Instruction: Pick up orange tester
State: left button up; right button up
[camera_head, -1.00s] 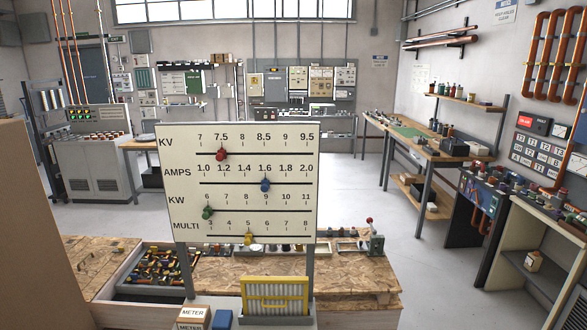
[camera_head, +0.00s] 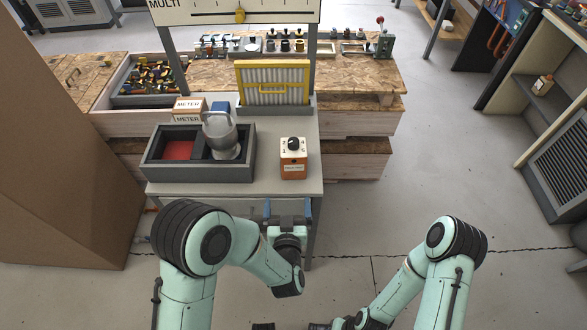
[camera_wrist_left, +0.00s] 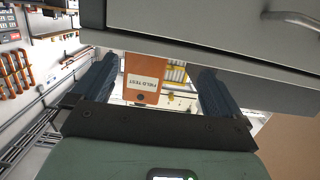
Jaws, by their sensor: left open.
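The orange tester (camera_head: 293,160) stands upright on the near right part of the grey table (camera_head: 270,189), with a black knob on its light top and a label on its front. It also shows in the left wrist view (camera_wrist_left: 142,87), between the fingers in the picture. My left gripper (camera_head: 288,208) is open and empty at the table's front edge, in front of the tester and apart from it. Its two dark blue fingers show in the left wrist view (camera_wrist_left: 152,82). My right arm reaches down to the bottom edge of the head view, where its gripper is cut off.
A dark tray (camera_head: 160,178) with a red pad and a glass-like jar (camera_head: 220,135) stands left of the tester. Behind are a yellow-framed filter (camera_head: 272,64), a meter box (camera_head: 187,105) and a blue block (camera_head: 220,107). A brown panel (camera_head: 60,150) stands at left.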

pick_arm(q)
jog(key=t, duration=0.2)
send_near(292, 169)
jog(key=w, duration=0.7)
jog(key=shift+w, duration=0.15)
jog(key=shift+w+d+r+p, duration=0.1)
jog(key=shift+w+p, duration=0.25)
jog(key=shift+w, duration=1.25)
jog(key=shift+w+d+p, duration=0.1)
jog(key=shift+w+p, duration=0.25)
jog(key=shift+w, duration=1.25)
pick_arm(e)
jog(key=shift+s+r, duration=0.25)
jog(key=shift+s, duration=0.15)
pick_arm(q)
jog(key=shift+r, duration=0.1)
jog(key=c, duration=1.2)
jog(key=shift+r, duration=0.1)
notch_tip(292, 169, up, 20)
jog(key=shift+f+p, duration=0.1)
jog(key=shift+p, duration=0.8)
pick_arm(e)
jog(key=shift+w+r, duration=0.3)
jog(key=shift+r, duration=0.6)
